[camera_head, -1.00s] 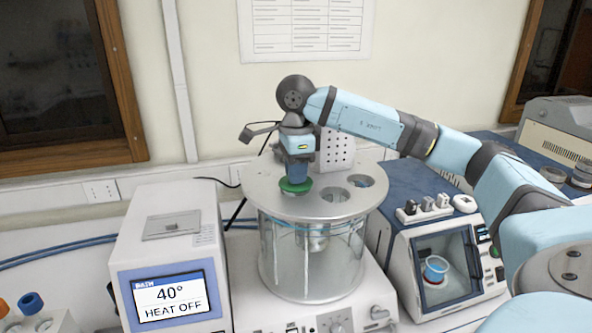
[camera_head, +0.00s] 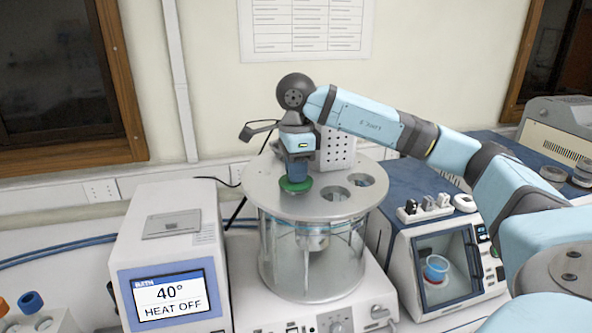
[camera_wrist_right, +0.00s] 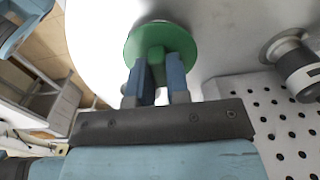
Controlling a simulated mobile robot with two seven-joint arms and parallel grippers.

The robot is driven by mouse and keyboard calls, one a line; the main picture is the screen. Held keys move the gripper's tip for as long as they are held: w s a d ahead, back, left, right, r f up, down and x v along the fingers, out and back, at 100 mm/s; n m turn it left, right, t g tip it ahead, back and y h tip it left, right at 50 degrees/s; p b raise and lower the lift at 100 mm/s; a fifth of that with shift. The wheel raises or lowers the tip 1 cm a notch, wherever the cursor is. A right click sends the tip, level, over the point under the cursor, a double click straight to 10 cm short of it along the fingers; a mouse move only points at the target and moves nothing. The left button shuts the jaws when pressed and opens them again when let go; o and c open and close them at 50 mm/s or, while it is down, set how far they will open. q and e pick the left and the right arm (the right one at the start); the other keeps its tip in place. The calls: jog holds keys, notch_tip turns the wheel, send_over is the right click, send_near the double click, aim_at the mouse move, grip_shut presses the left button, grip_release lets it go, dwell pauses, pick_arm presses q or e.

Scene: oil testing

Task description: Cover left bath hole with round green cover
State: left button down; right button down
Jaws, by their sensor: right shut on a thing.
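The round green cover (camera_head: 296,186) is at the left part of the bath's round metal lid (camera_head: 262,196). My right gripper (camera_head: 297,176) points down from above and is shut on the cover's knob. In the right wrist view the green disc (camera_wrist_right: 140,38) shows beyond the fingers (camera_wrist_right: 157,75), with its upright knob between them. The left hole is not visible at the cover; a dark edge shows beyond the disc in the wrist view. I cannot tell whether the disc touches the lid. Two other lid holes, the middle (camera_head: 334,194) and right (camera_head: 361,180), are open.
A perforated metal plate (camera_head: 337,148) stands behind the gripper. A display unit (camera_head: 168,255) reading 40° and HEAT OFF stands left of the glass bath (camera_head: 285,262). A blue-and-white device (camera_head: 440,265) with a cup inside is at the right.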

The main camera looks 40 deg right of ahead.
jog(key=shift+f+b, duration=0.45)
jog(key=shift+f, duration=0.15)
dwell(0.3)
jog(key=c, duration=1.4)
grip_release()
jog(key=shift+r, duration=0.1)
jog(key=shift+r+p, duration=2.75)
jog(key=shift+r, duration=2.7)
jog(key=shift+s+f, duration=0.1)
